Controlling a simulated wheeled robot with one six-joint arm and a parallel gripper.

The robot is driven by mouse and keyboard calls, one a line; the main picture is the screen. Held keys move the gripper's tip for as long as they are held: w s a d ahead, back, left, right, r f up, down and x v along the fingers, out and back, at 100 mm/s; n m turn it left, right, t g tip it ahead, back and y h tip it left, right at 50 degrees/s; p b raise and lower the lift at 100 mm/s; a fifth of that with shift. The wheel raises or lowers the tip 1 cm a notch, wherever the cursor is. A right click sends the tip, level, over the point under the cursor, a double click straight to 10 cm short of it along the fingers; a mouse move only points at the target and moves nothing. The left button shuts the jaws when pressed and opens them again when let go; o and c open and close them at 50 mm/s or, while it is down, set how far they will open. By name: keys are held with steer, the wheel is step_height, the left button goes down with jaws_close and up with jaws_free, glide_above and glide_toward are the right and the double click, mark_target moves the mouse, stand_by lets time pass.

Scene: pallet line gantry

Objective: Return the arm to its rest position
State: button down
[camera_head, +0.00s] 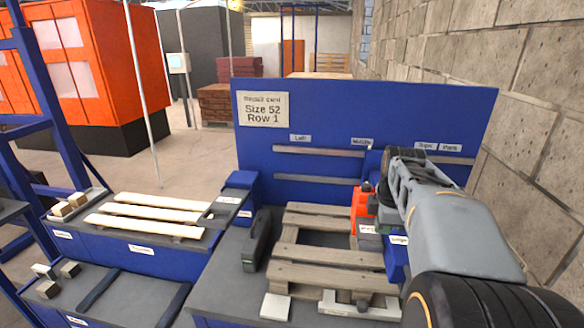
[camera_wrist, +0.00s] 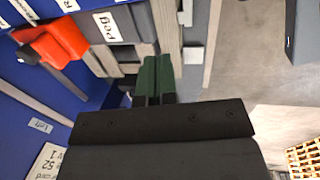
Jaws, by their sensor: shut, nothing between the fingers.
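My arm (camera_head: 455,225) reaches up from the bottom right of the head view, over the right side of the bench. Its far end stands in front of the blue back panel (camera_head: 330,110). In the wrist view my gripper (camera_wrist: 155,68) shows as two dark green fingers close together in front of a dark body. They are shut and hold nothing. Below and beyond them are wooden slats and a grey bin with a label (camera_wrist: 112,25).
A wooden pallet (camera_head: 290,236) lies on the grey bench, left of my arm. An orange tool (camera_head: 361,204) stands at its right, close to my arm. Pale slats (camera_head: 150,216) lie on the left bench. A block wall (camera_head: 535,130) borders the right.

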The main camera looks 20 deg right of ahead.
steer(key=s+a+f+m+t, duration=0.1)
steer(key=s+a+f+m, duration=0.2)
steer(key=a+m, duration=0.3)
steer(key=s+a+f+m+t+y, duration=0.1)
steer(key=s+a+f+m, duration=0.3)
steer(key=a+m, duration=0.3)
steer(key=s+a, duration=0.1)
steer(key=a, duration=0.4)
steer(key=shift+s, duration=0.2)
